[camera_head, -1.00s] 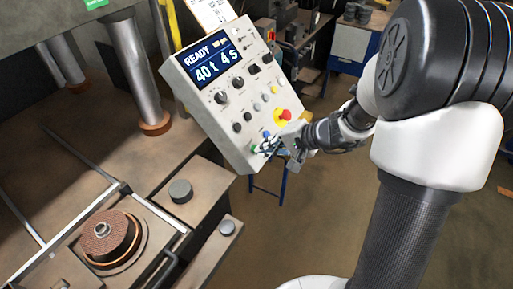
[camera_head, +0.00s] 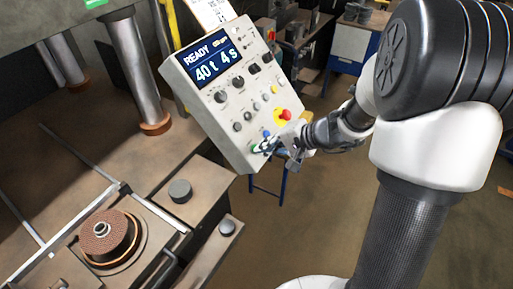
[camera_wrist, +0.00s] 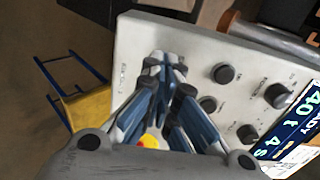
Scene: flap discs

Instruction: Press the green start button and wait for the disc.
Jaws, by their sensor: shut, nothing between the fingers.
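The grey control box (camera_head: 190,92) shows "READY 40 t 4 s" on its display (camera_head: 213,64). My gripper (camera_head: 257,150) is shut and empty, with its fingertips at the lower end of the panel, over the spot of the green start button (camera_head: 253,149). Only a sliver of green shows there; I cannot tell whether the fingertips press it. In the wrist view the closed fingertips (camera_wrist: 166,62) lie against or just above the panel face and hide the button. A brown disc (camera_head: 98,243) sits on the press's lower tooling at the lower left.
A red emergency stop on a yellow base (camera_head: 285,115) is close to my wrist. Several black knobs (camera_head: 222,96) are farther up the panel. The press column (camera_head: 135,75) stands left of the box. Open floor lies below the box.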

